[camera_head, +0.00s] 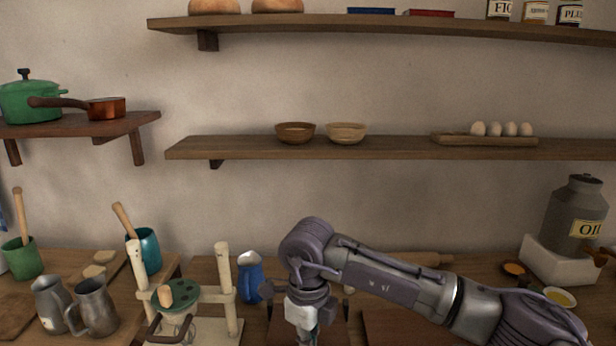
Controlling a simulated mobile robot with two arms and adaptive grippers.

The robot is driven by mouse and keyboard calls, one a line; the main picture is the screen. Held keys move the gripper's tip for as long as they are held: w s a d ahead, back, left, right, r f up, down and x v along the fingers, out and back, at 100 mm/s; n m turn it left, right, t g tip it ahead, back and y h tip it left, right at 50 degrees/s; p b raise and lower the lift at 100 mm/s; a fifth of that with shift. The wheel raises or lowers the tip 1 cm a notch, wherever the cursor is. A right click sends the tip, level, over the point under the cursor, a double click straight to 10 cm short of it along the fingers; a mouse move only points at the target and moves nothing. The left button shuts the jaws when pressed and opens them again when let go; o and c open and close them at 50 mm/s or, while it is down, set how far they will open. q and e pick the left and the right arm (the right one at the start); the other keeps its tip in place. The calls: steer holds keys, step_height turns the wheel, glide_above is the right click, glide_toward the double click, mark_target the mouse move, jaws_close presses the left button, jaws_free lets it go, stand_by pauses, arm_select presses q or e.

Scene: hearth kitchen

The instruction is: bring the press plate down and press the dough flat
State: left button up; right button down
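The press stands at the lower left, with two pale wooden posts (223,285), crossbars and a pale base (212,332). Its round green press plate (187,297) sits between the posts, with a wooden knob (165,295) on top. A dark curved handle (160,328) is at the front. I cannot make out any dough; the area under the plate is largely hidden. My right gripper (305,338) points down to the right of the press, apart from it. Its fingertips are cut off by the bottom edge, so its opening is unclear. My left gripper is out of view.
A blue jug (250,278) stands just right of the press. Metal jugs (94,308) and a teal crock (148,250) are at its left. An oil can (575,218) stands at the far right.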

steer(key=shift+s+f+b, duration=0.25)
steer(key=shift+f+b, duration=0.35)
steer(key=shift+b, duration=0.05)
steer(key=shift+s+f+b, duration=0.25)
steer(key=shift+f+b, duration=0.4)
steer(key=shift+s+f+b, duration=0.25)
steer(key=shift+f+b, duration=0.35)
steer(key=shift+b, duration=0.05)
stand_by(1.2)
steer(key=shift+s+f+b, duration=0.2)
steer(key=shift+f+b, duration=0.6)
steer(key=shift+b, duration=0.1)
steer(key=shift+s+f+b, duration=0.2)
steer(key=shift+f+b, duration=0.6)
steer(key=shift+b, duration=0.1)
stand_by(1.3)
steer(key=shift+s+f, duration=0.25)
steer(key=shift+f, duration=0.1)
stand_by(0.5)
steer(key=shift+r, duration=0.1)
step_height(320, 180, up, 8)
steer(key=p, duration=0.3)
steer(key=shift+w, duration=0.15)
